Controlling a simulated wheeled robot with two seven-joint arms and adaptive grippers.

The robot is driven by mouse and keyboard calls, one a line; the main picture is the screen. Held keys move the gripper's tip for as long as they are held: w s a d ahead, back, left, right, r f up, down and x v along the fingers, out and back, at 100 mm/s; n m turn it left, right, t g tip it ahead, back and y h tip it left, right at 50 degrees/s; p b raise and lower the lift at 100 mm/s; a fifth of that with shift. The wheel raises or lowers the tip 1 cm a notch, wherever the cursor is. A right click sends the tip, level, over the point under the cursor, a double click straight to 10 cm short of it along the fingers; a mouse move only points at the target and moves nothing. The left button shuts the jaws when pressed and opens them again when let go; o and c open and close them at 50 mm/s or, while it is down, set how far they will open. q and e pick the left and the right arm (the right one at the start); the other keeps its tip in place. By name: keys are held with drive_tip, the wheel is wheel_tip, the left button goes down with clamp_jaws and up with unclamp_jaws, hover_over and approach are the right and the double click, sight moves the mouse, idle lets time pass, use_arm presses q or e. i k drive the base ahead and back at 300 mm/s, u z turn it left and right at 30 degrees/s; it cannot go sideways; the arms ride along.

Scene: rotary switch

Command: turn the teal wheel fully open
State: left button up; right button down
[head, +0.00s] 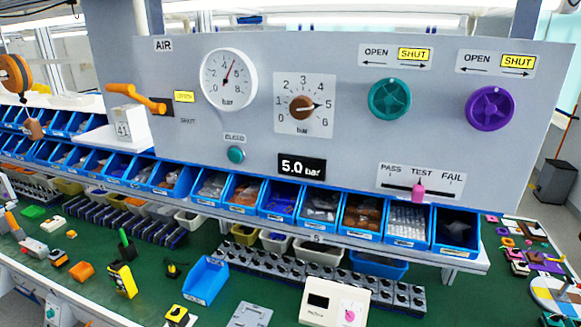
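The teal wheel (389,99) is mounted on the grey panel (340,150), right of centre. The label (396,55) above it reads OPEN on the left and SHUT on the right, with an arrow toward each side. SHUT is highlighted yellow. Nothing touches or covers the wheel. Neither of my grippers shows in the head view.
A purple wheel (489,108) sits right of the teal one, its label also highlighted at SHUT. A brown-knobbed dial (303,107) and a pressure gauge (229,80) lie to the left. A pink slider (418,191) is below. Blue bins (362,216) line the panel's foot.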

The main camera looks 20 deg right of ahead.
sight(390, 99)
drive_tip(key=z, duration=1.3)
drive_tip(key=k, duration=0.75)
drive_tip(key=u, duration=0.7)
